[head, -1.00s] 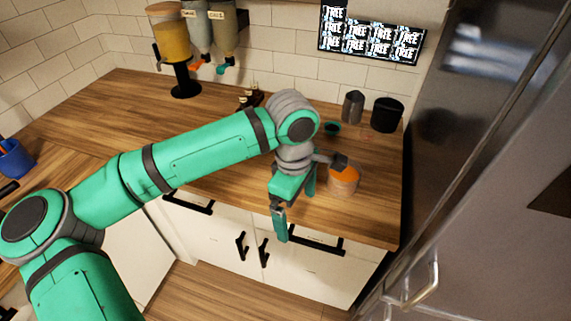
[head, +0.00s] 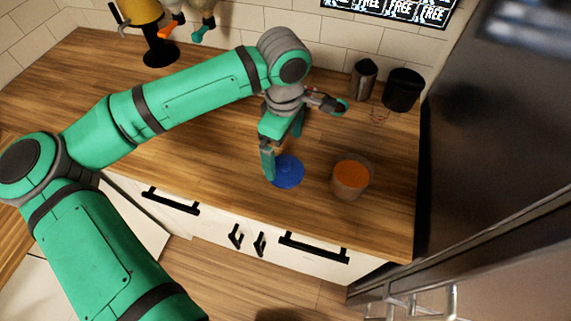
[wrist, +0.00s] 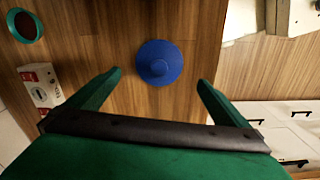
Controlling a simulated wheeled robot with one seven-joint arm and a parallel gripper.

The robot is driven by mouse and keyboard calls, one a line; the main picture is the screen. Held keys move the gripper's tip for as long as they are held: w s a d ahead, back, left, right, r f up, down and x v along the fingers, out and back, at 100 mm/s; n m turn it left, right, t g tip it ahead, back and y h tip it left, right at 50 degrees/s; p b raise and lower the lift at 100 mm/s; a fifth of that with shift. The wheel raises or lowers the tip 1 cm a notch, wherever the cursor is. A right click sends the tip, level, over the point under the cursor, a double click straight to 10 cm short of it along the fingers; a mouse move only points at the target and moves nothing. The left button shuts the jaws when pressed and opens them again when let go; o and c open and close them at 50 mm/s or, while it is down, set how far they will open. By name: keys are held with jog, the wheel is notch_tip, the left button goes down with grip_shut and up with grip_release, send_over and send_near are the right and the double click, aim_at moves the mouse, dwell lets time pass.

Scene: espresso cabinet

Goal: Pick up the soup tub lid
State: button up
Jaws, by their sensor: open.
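The soup tub lid (head: 290,174) is a round blue disc with a raised centre, lying flat on the wooden counter near its front edge. My gripper (head: 283,145) is open and empty above it, pointing down, and one finger overlaps the lid's left edge in the head view. In the wrist view the lid (wrist: 158,63) shows just past and between the two fingertips (wrist: 159,79), apart from both. An open soup tub (head: 350,178) with orange contents stands on the counter to the right of the lid.
A grey metal cup (head: 364,80) and a black canister (head: 403,90) stand at the back right. A small green-rimmed bowl (wrist: 24,25) and a white-and-red box (wrist: 40,85) show in the wrist view. A tall dark steel surface (head: 490,130) bounds the right.

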aim_at(284, 164)
jog(key=f, duration=0.3)
jog(key=shift+w+f, duration=0.15)
jog(key=shift+w, duration=0.05)
notch_tip(284, 164, down, 5)
jog(key=shift+s+d, duration=0.15)
jog(key=c, duration=1.1)
